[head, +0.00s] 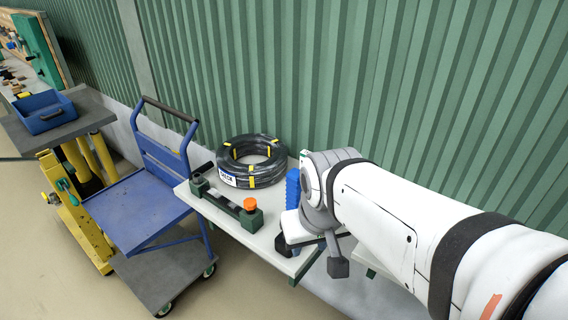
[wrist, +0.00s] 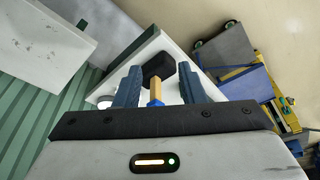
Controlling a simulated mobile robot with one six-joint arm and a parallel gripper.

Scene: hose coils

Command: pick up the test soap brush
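In the wrist view, a brush-like tool that I take for the test soap brush (wrist: 157,90) has a black head, a yellow-orange neck and a blue lower part. It lies between the two dark blue fingers of my gripper (wrist: 159,68), with a gap on each side of its neck. The fingers are apart and do not visibly touch it. The white tabletop (wrist: 135,60) shows behind it; I cannot tell the height between them. In the head view my arm reaches over the right end of the table (head: 222,217). The brush is not clearly seen there.
A black hose coil (head: 252,162) lies at the back of the table. A green fixture with an orange knob (head: 249,204) is in front of it. A blue ribbed object (head: 293,188) stands beside my wrist. A blue trolley (head: 135,208) is to the left; a green wall runs behind.

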